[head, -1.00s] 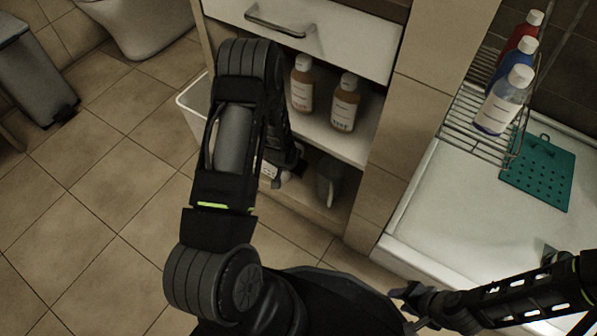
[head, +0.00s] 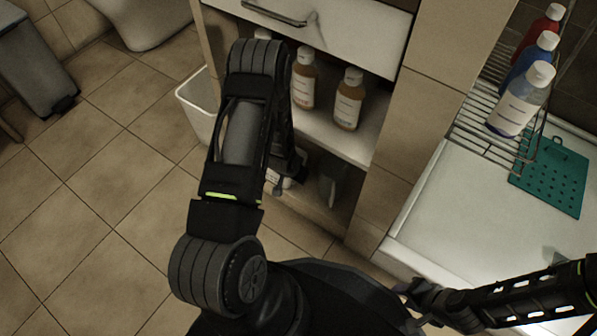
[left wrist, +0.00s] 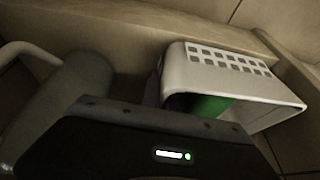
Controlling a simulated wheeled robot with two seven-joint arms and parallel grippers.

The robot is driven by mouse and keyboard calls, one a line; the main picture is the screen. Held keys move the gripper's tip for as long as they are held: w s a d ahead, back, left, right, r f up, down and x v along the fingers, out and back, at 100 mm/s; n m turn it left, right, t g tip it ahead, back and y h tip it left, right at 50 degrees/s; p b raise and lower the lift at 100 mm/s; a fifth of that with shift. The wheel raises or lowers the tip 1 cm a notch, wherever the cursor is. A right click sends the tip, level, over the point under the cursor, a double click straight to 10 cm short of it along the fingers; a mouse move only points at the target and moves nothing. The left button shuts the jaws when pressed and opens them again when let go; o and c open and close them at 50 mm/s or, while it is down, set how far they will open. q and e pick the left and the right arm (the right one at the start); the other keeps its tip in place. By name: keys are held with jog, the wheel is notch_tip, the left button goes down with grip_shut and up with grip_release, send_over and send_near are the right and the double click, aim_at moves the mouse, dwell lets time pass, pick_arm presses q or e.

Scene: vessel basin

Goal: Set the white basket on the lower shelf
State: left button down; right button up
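The white basket (left wrist: 235,72) shows in the left wrist view, with rows of slots in one wall and something green inside its open mouth. In the head view, a small part of what looks like the basket (head: 284,180) shows at the lower shelf (head: 312,208), mostly hidden by my left arm. My left gripper (head: 287,172) is at the lower compartment by the basket. Its fingers are hidden in both views, so its grip cannot be told. My right gripper (head: 410,305) is at the bottom right, its fingers apart and empty.
A grey jug (head: 332,184) stands right of the basket, also in the left wrist view (left wrist: 70,95). Brown bottles (head: 348,98) stand on the shelf above, under a drawer (head: 330,30). A white bin (head: 197,108) stands left of the cabinet. A sink counter (head: 455,210) is at right.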

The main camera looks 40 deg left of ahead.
pick_arm(q)
jog(key=shift+f, duration=0.15)
jog(key=c, duration=1.6)
grip_release()
